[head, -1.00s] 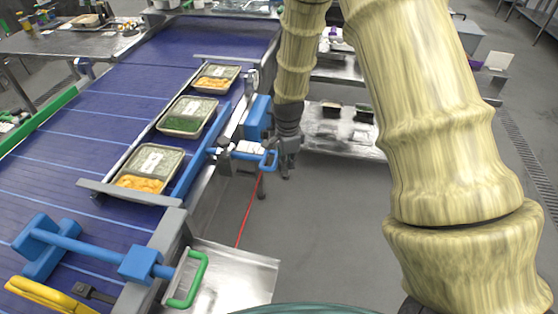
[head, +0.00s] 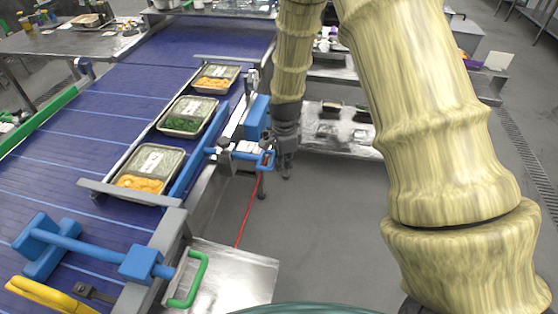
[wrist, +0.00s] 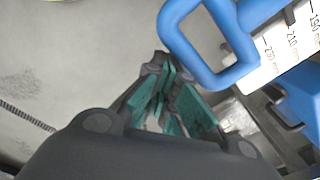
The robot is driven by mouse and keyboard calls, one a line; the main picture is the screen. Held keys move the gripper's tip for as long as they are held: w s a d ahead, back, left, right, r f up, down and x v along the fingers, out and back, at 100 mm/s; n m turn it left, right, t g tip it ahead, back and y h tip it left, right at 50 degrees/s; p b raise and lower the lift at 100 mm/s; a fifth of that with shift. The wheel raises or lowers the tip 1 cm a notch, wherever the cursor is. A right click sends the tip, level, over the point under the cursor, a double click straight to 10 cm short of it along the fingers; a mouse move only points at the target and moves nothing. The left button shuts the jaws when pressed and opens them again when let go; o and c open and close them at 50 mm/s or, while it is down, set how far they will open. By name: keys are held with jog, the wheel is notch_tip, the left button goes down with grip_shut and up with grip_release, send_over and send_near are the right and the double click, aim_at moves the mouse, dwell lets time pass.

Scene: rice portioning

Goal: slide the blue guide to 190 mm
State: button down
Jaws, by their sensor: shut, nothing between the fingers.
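The blue guide (head: 197,163) is a long rail along the right side of a row of trays on the belt. Its blue loop handle (head: 267,160) sticks out to the right over the belt's edge. The handle (wrist: 167,35) is large at the top of the wrist view, beside a white scale (wrist: 284,42) with small numbers, 210 among them. My gripper (head: 285,174) is shut and empty, just right of the handle. Its green-padded fingers (wrist: 166,88) lie close below and left of the handle in the wrist view. I cannot tell if they touch it.
Three filled trays, the nearest (head: 150,160), stand in line on the purple belt (head: 75,135). A steel table (head: 345,145) stands behind my gripper.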

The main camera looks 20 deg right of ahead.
jog(key=shift+w+a, duration=0.55)
jog(key=shift+a, duration=0.15)
dwell(1.3)
jog(key=shift+s+d+p, duration=0.35)
jog(key=shift+s+d, duration=0.2)
jog(key=shift+d, duration=0.15)
jog(key=shift+s+d+p, duration=0.3)
jog(key=shift+s+d, duration=0.2)
jog(key=shift+d, duration=0.2)
notch_tip(320, 180, up, 9)
jog(key=p, duration=0.6)
jog(key=shift+p, duration=0.35)
dwell(0.3)
jog(key=shift+f, duration=0.1)
dwell(0.3)
